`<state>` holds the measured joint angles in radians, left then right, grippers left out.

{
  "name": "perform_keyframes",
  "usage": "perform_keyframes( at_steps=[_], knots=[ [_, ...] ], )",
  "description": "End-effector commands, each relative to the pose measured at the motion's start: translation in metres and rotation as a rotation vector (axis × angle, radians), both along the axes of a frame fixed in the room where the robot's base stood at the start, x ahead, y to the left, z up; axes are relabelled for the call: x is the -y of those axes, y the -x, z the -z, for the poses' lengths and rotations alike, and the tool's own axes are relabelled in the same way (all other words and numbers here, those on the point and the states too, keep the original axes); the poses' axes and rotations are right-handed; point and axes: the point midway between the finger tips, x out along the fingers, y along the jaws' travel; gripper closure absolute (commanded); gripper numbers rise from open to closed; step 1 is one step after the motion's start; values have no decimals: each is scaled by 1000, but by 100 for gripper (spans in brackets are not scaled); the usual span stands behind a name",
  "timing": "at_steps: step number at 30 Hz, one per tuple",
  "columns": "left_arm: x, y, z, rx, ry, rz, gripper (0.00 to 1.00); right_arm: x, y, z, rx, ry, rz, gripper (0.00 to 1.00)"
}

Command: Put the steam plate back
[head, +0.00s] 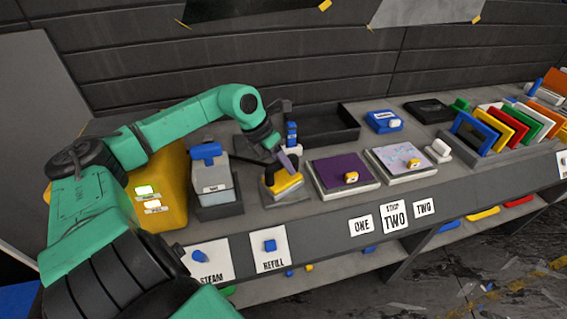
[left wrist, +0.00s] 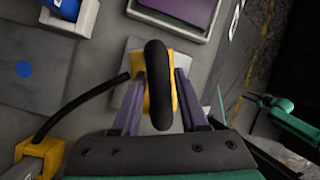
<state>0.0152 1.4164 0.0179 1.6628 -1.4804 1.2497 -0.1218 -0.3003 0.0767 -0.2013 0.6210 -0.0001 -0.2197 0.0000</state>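The steam plate (head: 284,184) is a yellow block with a black handle, resting on a grey stand (head: 297,198) on the bench. In the left wrist view the steam plate (left wrist: 153,95) shows between my purple fingers, with the black handle (left wrist: 158,85) standing up toward the camera. A black hose runs from it to a yellow unit (left wrist: 38,158). My left gripper (head: 287,160) is down at the plate. Its fingers (left wrist: 160,88) stand on both sides of the handle, with gaps showing, so it looks open. My right gripper does not show.
A grey steam container (head: 217,183) with a blue top and a yellow box (head: 163,190) stand left of the plate. A framed purple panel (head: 340,170) and a speckled panel (head: 398,158) lie to the right. A black tray (head: 322,125) is behind. The bench front carries labels.

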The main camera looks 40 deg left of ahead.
Motion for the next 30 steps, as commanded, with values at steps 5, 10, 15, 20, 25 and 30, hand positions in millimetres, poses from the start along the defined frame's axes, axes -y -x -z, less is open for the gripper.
perform_keyframes(
  at_steps=[5,10,15,20,25,30],
  knots=[
    [0,0,0,0,0,0,38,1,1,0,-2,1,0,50],
    [0,0,-1,0,1,0,38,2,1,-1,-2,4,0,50],
    [-2,2,-6,-2,0,-1,38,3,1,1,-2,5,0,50],
    [-6,8,-18,-4,2,-3,38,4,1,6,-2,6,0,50],
    [-16,20,-63,4,3,-1,38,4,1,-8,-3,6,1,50],
    [-27,35,-98,3,1,-1,38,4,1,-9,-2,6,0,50]
  ],
)
